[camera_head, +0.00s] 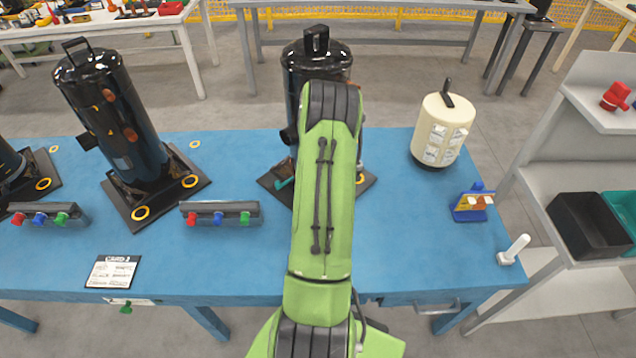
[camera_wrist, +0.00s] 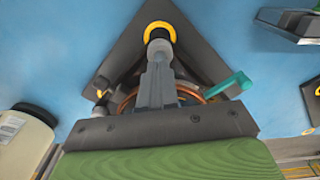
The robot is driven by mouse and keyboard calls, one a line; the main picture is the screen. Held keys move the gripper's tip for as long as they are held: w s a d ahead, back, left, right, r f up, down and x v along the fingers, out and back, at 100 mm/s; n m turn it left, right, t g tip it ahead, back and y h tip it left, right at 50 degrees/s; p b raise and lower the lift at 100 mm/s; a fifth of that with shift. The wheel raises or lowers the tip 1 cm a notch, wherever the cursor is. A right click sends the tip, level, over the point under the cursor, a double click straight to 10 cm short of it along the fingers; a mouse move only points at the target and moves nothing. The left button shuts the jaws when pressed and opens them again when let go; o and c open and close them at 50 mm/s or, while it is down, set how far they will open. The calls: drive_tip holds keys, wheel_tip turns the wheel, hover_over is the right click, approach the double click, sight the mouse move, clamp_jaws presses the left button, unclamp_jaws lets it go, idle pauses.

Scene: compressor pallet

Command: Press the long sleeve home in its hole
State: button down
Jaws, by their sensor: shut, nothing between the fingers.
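In the wrist view my gripper (camera_wrist: 159,56) is shut, with its grey fingers together above a corner of the dark base plate (camera_wrist: 203,62). Just past the fingertips is a yellow ring (camera_wrist: 160,25) around a hole. In the head view my green arm hides the gripper and that hole. The black compressor (camera_head: 318,62) stands upright behind the arm.
On the blue table (camera_head: 400,240) are another black compressor (camera_head: 118,120), a cream canister (camera_head: 441,130), a blue holder (camera_head: 472,203), a white bolt-like part (camera_head: 513,250) and a rack with coloured knobs (camera_head: 220,214). The table's front right is mostly clear.

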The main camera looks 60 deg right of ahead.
drive_tip(key=shift+s+a+f, duration=0.15)
drive_tip(key=shift+a+f, duration=0.05)
drive_tip(key=shift+f, duration=0.15)
drive_tip(key=r+p, duration=0.3)
drive_tip(key=r, duration=0.2)
drive_tip(key=shift+d+r, duration=0.2)
wheel_tip(320, 180, up, 15)
drive_tip(key=p, duration=0.2)
drive_tip(key=shift+r, duration=0.15)
